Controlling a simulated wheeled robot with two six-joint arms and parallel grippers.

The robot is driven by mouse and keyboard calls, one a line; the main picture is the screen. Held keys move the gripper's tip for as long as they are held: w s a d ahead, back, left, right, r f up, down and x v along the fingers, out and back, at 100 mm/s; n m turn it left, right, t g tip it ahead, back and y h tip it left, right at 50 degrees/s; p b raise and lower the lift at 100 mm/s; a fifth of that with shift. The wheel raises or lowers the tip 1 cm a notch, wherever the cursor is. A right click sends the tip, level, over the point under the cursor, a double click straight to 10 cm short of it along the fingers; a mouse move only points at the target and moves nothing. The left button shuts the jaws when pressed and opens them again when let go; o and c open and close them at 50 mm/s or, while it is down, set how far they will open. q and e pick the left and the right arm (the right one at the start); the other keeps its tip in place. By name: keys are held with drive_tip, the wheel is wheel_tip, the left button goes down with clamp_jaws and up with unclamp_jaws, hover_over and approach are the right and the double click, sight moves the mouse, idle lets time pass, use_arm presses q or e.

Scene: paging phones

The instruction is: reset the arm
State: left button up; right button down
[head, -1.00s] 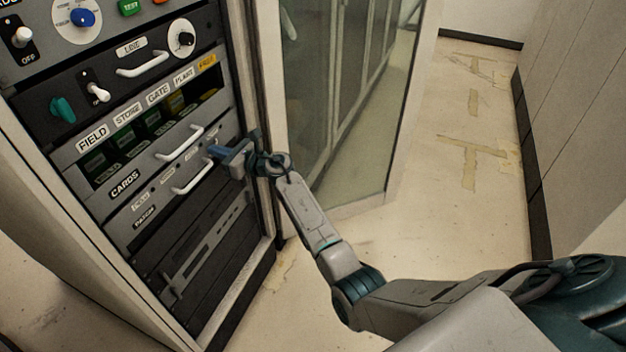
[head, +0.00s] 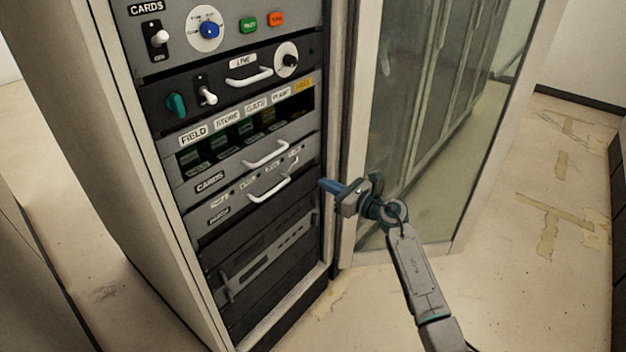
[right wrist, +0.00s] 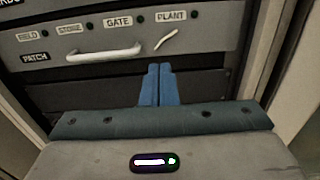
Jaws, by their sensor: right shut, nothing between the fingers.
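My right gripper (head: 330,187) is shut and empty. In the head view it is just right of the rack, at the height of the patch drawer, with its blue fingers pointing left at the rack's edge. In the right wrist view its two blue fingers (right wrist: 159,85) are together in front of the dark panels below the patch drawer (right wrist: 130,35). The right arm (head: 415,270) reaches up from the lower right. My left gripper is in neither view.
The equipment rack (head: 240,130) has knobs, switches and white handles, including the cards drawer handle (head: 266,154). Its glass door (head: 410,130) stands open on the right, close behind the gripper. Floor (head: 540,290) is clear at the right.

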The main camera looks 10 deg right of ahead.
drive_tip(key=s+d+f+m+h+p, duration=0.1)
drive_tip(key=s+d+f+m+h, duration=0.3)
drive_tip(key=s+f+m, duration=0.5)
drive_tip(key=s+d+f+m+g+h+p, duration=0.1)
drive_tip(key=s+d+f+m+h, duration=0.3)
drive_tip(key=f+m, duration=0.75)
drive_tip(key=s+d+f+m+h+p, duration=0.1)
drive_tip(key=s+d+f+m+h, duration=0.25)
drive_tip(key=s+f+m, duration=0.7)
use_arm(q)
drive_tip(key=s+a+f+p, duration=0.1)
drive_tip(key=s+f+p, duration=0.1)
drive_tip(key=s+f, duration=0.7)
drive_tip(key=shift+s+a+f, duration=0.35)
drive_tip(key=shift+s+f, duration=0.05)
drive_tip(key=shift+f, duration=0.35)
use_arm(e)
drive_tip(key=s+f+m+g, duration=0.4)
drive_tip(key=s+f, duration=0.3)
drive_tip(key=s, duration=0.5)
drive_tip(key=s+a+f+m+g, duration=0.1)
drive_tip(key=s+f+m+g, duration=0.3)
drive_tip(key=s+f, duration=0.4)
drive_tip(key=s+f+m+g, duration=0.3)
drive_tip(key=s+f, duration=0.5)
drive_tip(key=s, duration=0.7)
drive_tip(key=shift+s+a+m+g, duration=0.3)
drive_tip(key=shift+m+g, duration=0.1)
drive_tip(key=shift+m, duration=0.2)
